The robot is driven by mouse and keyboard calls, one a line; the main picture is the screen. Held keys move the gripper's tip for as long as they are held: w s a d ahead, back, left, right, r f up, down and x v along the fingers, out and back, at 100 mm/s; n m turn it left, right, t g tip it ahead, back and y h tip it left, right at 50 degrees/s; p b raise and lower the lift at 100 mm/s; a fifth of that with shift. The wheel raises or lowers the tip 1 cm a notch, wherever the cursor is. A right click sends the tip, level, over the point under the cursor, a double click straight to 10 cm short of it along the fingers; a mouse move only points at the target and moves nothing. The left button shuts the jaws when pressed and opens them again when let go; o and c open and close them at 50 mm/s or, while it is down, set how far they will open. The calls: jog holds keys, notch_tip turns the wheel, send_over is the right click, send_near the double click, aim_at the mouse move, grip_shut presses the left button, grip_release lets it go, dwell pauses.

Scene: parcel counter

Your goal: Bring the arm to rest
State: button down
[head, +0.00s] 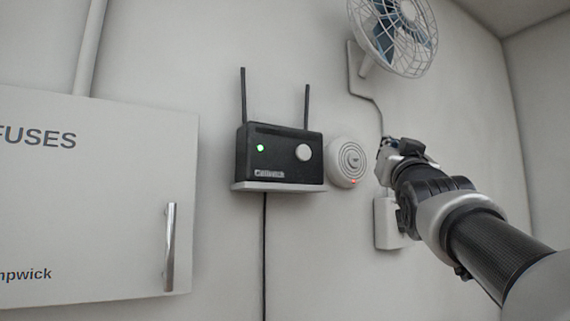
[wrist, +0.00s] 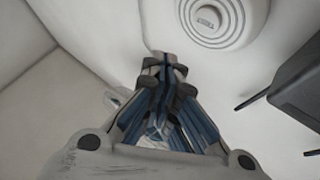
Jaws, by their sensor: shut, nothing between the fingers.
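My gripper (head: 384,152) is raised in front of the wall, just right of the round white alarm in the head view. The arm reaches in from the lower right. In the wrist view my gripper (wrist: 167,62) shows its fingers together, with nothing between them. The fingertips point toward the wall below the round alarm in that view. I cannot tell how far they are from the wall.
The round alarm (head: 348,162) has a red light. A black router (head: 280,160) with two antennas and a green light sits on a small shelf. A fan (head: 395,35) hangs above. A white box (head: 386,232) is partly behind my arm. A fuse cabinet (head: 90,210) is at left.

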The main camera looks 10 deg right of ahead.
dwell(0.3)
jog(key=s+a+f+n+g+y+b, duration=0.1)
jog(key=s+a+f+g+y+b, duration=0.15)
jog(key=f, duration=0.95)
jog(key=s+a+f+n+g+y+b, duration=0.1)
jog(key=s+a+f+g+b, duration=0.15)
jog(key=f, duration=0.95)
jog(key=s+a+f+n+g+y+b, duration=0.1)
jog(key=a+f+g+b, duration=0.25)
jog(key=f, duration=0.85)
jog(key=s+a+f+n+g+y+b, duration=0.1)
jog(key=s+a+f+g+b, duration=0.1)
jog(key=s+f, duration=0.6)
jog(key=s+a+f+n+g+b, duration=0.1)
jog(key=s+f, duration=0.7)
jog(key=f, duration=0.9)
jog(key=s+a+f+n+g+y+b, duration=0.1)
jog(key=s+a+f+g+b, duration=0.2)
jog(key=s+a+f+g, duration=0.2)
jog(key=s+f+g, duration=0.1)
jog(key=s+f, duration=0.2)
jog(key=f, duration=0.4)
jog(key=shift+s+a+f+y, duration=0.15)
jog(key=shift+s+a+y, duration=0.05)
jog(key=shift+s+y, duration=0.2)
